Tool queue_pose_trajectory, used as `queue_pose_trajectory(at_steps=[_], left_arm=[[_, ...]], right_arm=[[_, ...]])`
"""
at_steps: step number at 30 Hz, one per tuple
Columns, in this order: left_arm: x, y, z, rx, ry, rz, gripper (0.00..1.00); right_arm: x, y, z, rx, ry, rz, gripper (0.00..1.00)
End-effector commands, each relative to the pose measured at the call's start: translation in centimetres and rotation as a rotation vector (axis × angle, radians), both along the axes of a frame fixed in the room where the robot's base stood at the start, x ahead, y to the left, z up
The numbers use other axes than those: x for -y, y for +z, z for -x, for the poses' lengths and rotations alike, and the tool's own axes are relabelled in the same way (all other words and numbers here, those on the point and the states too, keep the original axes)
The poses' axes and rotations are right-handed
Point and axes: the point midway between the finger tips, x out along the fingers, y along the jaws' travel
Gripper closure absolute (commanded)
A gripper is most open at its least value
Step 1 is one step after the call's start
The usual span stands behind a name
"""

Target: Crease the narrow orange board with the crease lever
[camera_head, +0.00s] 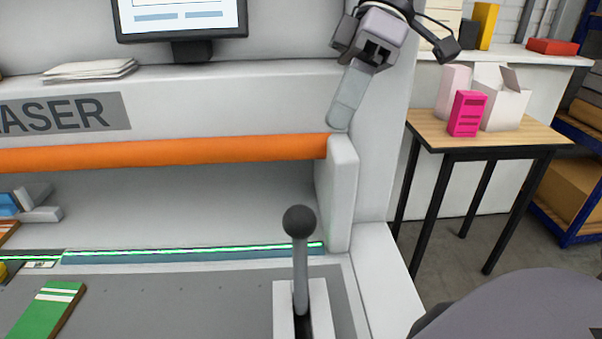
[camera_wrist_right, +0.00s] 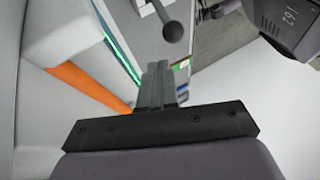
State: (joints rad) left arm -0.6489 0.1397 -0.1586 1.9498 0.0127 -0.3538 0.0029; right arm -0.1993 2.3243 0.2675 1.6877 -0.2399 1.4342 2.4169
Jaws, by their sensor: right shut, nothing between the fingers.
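The crease lever (camera_head: 299,262) stands upright at the front right of the machine bed, with a dark ball knob on a grey rod in a white slotted base. Its knob also shows in the right wrist view (camera_wrist_right: 173,32). My right gripper (camera_head: 338,124) hangs above and behind the lever, in front of the machine's right end, pointing down. It is shut and empty, well apart from the knob; its fingers show in the right wrist view (camera_wrist_right: 155,85). A sliver of an orange piece (camera_head: 8,231) shows at the left edge; I cannot tell whether it is the narrow board. My left gripper does not show.
A fixed orange bar (camera_head: 160,153) spans the machine above a green light line. A green board (camera_head: 44,308) lies on the bed at left; grey-and-blue pieces (camera_head: 38,213) sit behind it. A wooden table (camera_head: 540,140) with pink and white boxes stands right.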

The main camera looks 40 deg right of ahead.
Motion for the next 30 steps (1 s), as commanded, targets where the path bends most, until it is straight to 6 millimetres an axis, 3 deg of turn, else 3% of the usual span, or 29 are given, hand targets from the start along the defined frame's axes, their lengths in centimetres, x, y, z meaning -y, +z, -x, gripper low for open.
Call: queue_pose_trajectory(at_steps=[8,21,30], left_arm=[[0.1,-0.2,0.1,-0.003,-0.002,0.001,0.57],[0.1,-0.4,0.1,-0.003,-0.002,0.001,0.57],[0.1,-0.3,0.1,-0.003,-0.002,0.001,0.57]], right_arm=[[-0.4,-0.6,0.1,-0.002,0.001,0.000,1.00],[-4.5,-6.7,0.7,-0.004,0.002,-0.001,1.00],[-5.6,-8.3,0.8,0.000,0.001,-0.001,1.00]])
